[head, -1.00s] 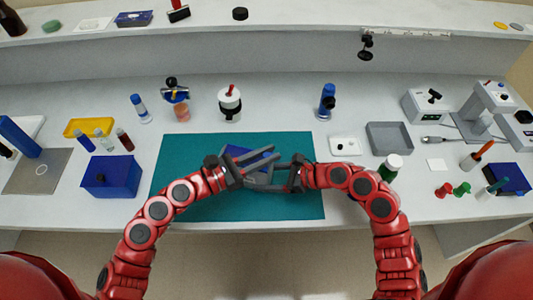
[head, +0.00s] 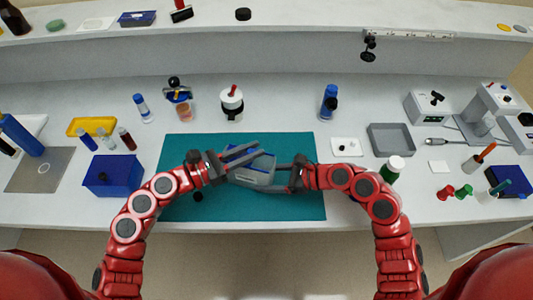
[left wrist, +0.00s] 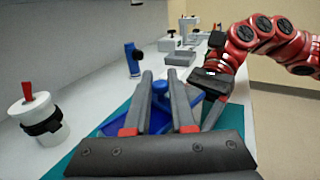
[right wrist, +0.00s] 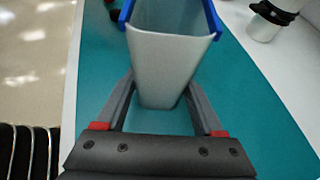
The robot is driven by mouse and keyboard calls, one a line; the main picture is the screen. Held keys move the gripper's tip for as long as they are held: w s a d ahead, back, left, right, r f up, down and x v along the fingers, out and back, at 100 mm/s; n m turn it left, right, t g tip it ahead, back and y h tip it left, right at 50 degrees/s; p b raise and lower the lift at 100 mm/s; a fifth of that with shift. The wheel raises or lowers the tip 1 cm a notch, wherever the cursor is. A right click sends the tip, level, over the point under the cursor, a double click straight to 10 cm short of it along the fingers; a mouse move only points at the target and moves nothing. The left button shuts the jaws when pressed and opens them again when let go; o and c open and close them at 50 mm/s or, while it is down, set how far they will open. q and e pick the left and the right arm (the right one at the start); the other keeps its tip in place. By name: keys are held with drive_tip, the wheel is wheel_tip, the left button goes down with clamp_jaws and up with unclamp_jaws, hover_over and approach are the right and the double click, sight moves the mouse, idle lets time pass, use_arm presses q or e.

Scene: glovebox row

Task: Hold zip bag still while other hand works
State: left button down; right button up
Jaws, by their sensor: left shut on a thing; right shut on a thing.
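The zip bag (head: 264,166) is a pale pouch with a blue rim, above the teal mat (head: 290,209). My right gripper (head: 254,179) is shut on it from the right; the right wrist view shows the bag's pale body (right wrist: 168,55) between the fingers. My left gripper (head: 257,152) is at the bag's blue-rimmed top, coming from the left. In the left wrist view a small blue knob (left wrist: 159,88) sits between its fingertips, and it is shut on that knob. The blue rim (left wrist: 112,128) shows below it. The fingers hide part of the bag.
A blue box (head: 112,176) stands left of the mat. A white jar (head: 231,102) and blue bottle (head: 328,101) stand behind it. A small black item (head: 198,196) lies on the mat's left part.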

use_arm(q)
drive_tip(key=w+a, duration=0.2)
drive_tip(key=a, duration=0.4)
drive_tip(key=shift+a, duration=0.35)
drive_tip(key=c, duration=0.8)
unclamp_jaws()
drive_tip(key=shift+o, duration=0.2)
drive_tip(key=v, duration=1.2)
